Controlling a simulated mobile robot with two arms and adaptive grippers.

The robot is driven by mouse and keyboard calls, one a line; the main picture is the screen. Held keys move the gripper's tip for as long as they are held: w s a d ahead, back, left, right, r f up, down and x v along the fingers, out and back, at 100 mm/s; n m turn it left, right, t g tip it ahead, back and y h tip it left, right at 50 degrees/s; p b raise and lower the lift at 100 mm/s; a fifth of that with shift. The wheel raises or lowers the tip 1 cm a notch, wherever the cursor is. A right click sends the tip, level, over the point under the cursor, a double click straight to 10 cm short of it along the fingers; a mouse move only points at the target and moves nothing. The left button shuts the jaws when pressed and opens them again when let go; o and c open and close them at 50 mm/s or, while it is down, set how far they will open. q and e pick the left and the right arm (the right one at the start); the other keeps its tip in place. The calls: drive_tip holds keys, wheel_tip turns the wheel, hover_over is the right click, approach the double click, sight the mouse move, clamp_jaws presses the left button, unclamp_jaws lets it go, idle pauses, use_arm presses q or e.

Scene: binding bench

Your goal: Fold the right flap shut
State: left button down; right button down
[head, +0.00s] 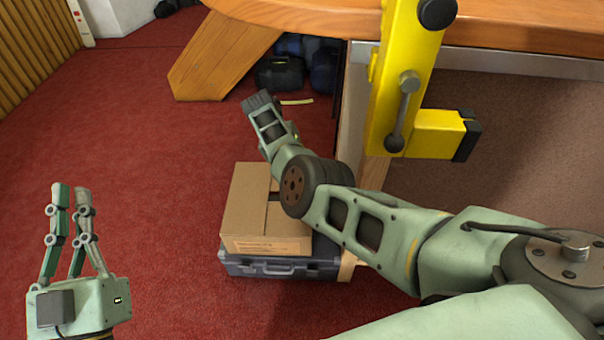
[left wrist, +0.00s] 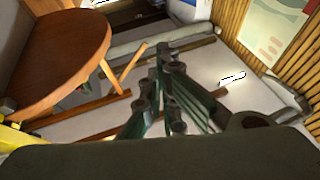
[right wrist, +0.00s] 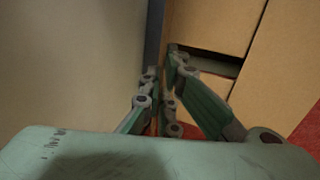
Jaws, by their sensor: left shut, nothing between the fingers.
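A cardboard box (head: 245,205) sits in the middle of the head view with a label on its front. A dark slot shows in its top, partly behind my right arm. In the right wrist view the box (right wrist: 215,22) fills the upper right, with a dark gap between its cardboard panels. I cannot tell which panel is the right flap. My right gripper (right wrist: 162,70) has its fingers close together by the box's edge; contact is unclear. My left gripper (head: 70,190) is shut and empty, well left of the box.
The box rests on a dark grey case (head: 275,267) on the red carpet (head: 150,170). A wooden bench (head: 520,22) with a yellow clamp-like fixture (head: 400,90) stands above and right. Dark bags (head: 280,73) lie under it. The carpet left of the box is clear.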

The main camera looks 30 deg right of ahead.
use_arm(q)
drive_tip(key=shift+s+r+t, duration=0.25)
drive_tip(key=shift+r+t, duration=0.05)
drive_tip(key=shift+r, duration=0.2)
drive_tip(key=shift+s+r+t, duration=0.25)
drive_tip(key=shift+r+t, duration=0.05)
drive_tip(key=shift+r, duration=0.15)
use_arm(e)
drive_tip(key=shift+w+a, duration=0.1)
drive_tip(key=shift+a, duration=0.15)
drive_tip(key=c, duration=1.8)
unclamp_jaws()
drive_tip(key=v, duration=1.2)
